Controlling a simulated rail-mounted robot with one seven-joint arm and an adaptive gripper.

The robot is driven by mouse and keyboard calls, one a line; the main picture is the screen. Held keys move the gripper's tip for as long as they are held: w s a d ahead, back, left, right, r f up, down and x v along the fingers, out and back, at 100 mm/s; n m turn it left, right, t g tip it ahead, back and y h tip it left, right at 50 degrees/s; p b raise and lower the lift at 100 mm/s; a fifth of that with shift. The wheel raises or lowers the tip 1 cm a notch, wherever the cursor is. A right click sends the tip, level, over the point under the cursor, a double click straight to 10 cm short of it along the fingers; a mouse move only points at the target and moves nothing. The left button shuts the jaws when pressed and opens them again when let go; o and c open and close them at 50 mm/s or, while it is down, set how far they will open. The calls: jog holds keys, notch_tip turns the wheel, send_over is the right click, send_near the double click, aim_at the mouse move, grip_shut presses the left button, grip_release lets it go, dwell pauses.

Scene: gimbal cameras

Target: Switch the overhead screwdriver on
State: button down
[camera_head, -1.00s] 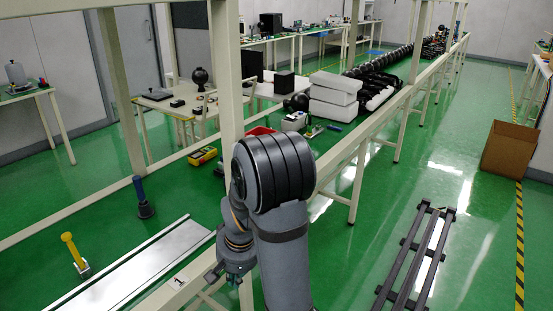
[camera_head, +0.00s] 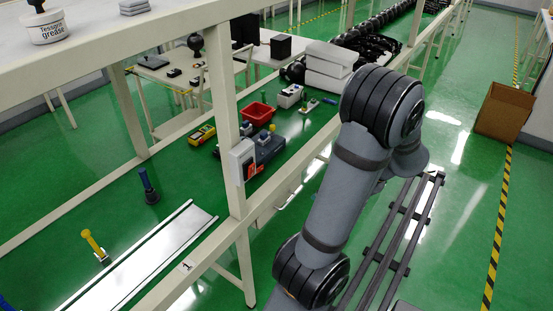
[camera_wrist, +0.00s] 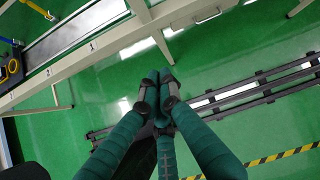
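I cannot make out an overhead screwdriver for certain in either view. A white box with a red part (camera_head: 243,162) is mounted on the bench's front post in the head view; whether it belongs to the screwdriver is unclear. My gripper (camera_wrist: 158,78) has teal fingers drawn together at the tips, with nothing seen between them. It points over the green floor beside the bench edge. In the head view my arm hides the gripper.
The bench (camera_head: 178,278) carries a metal track (camera_head: 150,255), a yellow-handled tool (camera_head: 94,242), a blue-handled tool (camera_head: 148,184) and a red bin (camera_head: 257,115). A dark rack (camera_head: 398,240) and cardboard box (camera_head: 503,111) are right.

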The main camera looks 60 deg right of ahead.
jog(key=w+r+m+t, duration=0.3)
jog(key=w+r, duration=0.3)
jog(key=shift+r+m, duration=0.15)
jog(key=shift+m, duration=0.15)
send_near(251, 171)
notch_tip(251, 171, down, 4)
jog(key=d, duration=0.2)
jog(key=shift+w+d+r+p, duration=0.1)
jog(key=shift+w+p, duration=0.55)
jog(key=shift+w, duration=0.3)
jog(key=shift+w+d+p, duration=0.15)
jog(key=shift+w+p, duration=0.5)
jog(key=shift+w, duration=0.3)
